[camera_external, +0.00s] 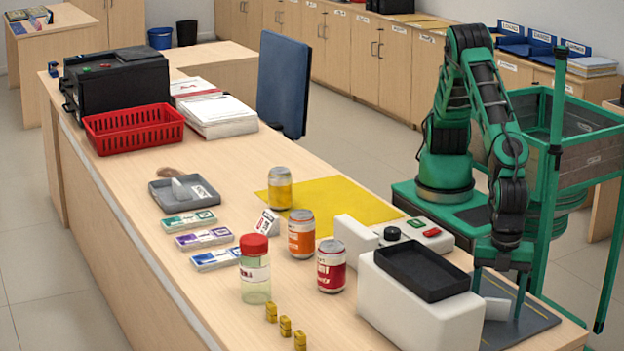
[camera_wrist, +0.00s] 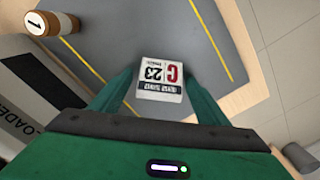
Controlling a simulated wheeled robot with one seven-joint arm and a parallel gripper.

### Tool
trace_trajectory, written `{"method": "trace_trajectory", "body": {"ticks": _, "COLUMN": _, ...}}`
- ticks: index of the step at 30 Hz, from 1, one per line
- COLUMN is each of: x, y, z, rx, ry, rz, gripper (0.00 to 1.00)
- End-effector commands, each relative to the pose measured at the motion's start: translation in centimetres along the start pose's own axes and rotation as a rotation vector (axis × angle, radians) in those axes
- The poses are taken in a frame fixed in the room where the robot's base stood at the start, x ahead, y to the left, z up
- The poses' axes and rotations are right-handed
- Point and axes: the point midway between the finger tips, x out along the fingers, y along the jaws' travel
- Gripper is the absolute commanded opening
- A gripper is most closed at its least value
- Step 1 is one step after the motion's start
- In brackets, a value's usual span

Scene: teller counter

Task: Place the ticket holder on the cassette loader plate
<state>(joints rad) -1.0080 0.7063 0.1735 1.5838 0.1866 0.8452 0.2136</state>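The ticket holder (camera_wrist: 160,80) is a small white card stand marked "C 23". In the wrist view it sits between my green fingers, with a thin gap seeming to show beside it. In the external view a white piece that looks like it (camera_external: 497,309) is between my fingertips, at or just above the plate. My gripper (camera_external: 499,297) points down there with its fingers apart. The cassette loader plate (camera_external: 537,322) is dark grey with yellow lines; it also fills much of the wrist view (camera_wrist: 150,25). Whether the holder touches the plate is hard to tell.
A white machine with a black tray (camera_external: 422,273) stands left of my gripper. A cylinder marked "1" (camera_wrist: 50,24) is at the plate's edge. Another ticket stand (camera_external: 267,222), cans (camera_external: 331,266) and a red-capped jar (camera_external: 254,270) stand farther left. Small yellow blocks (camera_external: 285,327) are in front.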

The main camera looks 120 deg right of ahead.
Motion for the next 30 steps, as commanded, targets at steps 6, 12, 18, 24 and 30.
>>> {"method": "trace_trajectory", "body": {"ticks": 6, "x": 0.0, "y": 0.0, "z": 0.0, "rx": 0.000, "ry": 0.000, "rz": 0.000, "gripper": 0.68}}
{"method": "trace_trajectory", "body": {"ticks": 12, "x": -1.2, "y": 0.0, "z": -0.1, "rx": 0.000, "ry": 0.001, "rz": 0.000, "gripper": 0.68}}
{"method": "trace_trajectory", "body": {"ticks": 18, "x": -4.8, "y": 0.0, "z": -0.1, "rx": 0.001, "ry": 0.003, "rz": -0.001, "gripper": 0.68}}
{"method": "trace_trajectory", "body": {"ticks": 24, "x": -8.8, "y": 0.0, "z": -0.1, "rx": 0.001, "ry": 0.003, "rz": -0.001, "gripper": 0.68}}
{"method": "trace_trajectory", "body": {"ticks": 30, "x": -11.4, "y": 0.0, "z": 0.0, "rx": -0.001, "ry": 0.001, "rz": 0.000, "gripper": 0.68}}
